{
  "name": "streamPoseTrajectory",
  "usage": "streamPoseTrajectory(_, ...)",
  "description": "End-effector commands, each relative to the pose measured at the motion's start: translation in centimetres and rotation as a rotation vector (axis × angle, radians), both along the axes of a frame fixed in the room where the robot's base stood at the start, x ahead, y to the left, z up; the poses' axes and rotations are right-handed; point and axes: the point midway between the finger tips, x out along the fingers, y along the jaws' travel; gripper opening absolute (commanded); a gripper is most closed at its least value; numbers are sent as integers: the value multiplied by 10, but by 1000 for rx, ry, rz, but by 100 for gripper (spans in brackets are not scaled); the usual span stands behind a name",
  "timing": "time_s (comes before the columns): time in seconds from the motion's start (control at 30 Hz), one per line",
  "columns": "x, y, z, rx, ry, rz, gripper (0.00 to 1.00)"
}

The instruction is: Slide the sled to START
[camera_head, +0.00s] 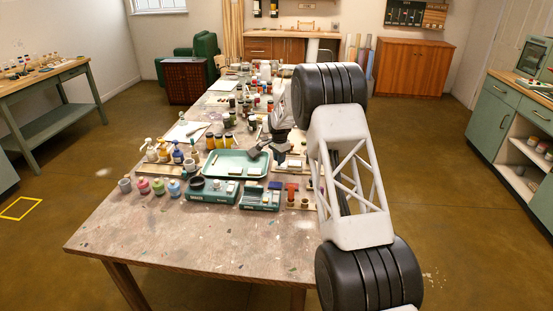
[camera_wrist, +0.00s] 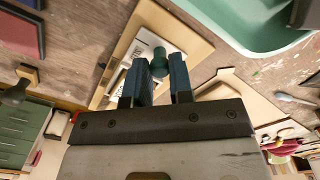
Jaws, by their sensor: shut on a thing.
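In the wrist view my gripper (camera_wrist: 161,77) has its two blue fingers close around a green round-topped knob (camera_wrist: 159,54), and it is shut on it. I take the knob to be the sled's handle; the sled's body is mostly hidden below the fingers. The knob stands over a pale wooden board (camera_wrist: 187,45) with a white printed plate (camera_wrist: 134,51). The print is too small to read, so I cannot tell where START is. In the head view my gripper (camera_head: 268,147) is a small dark shape by the right end of the green tray; the knob cannot be made out there.
The green tray (camera_head: 211,174) lies left of my gripper, with two green boxes (camera_head: 213,197) in front of it. Paint bottles (camera_head: 159,187) and jars crowd the table's left and far parts. The table's near end (camera_head: 190,239) is clear.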

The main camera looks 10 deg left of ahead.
Motion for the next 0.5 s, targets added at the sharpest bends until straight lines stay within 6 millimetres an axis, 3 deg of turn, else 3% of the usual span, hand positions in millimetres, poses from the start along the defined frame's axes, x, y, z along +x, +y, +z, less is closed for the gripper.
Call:
streamPoseTrajectory(0.3, 0, -35, 1, 1, -1, -1, 0)
streamPoseTrajectory(0.5, 0, -43, 1, 0, -1, 1, 0)
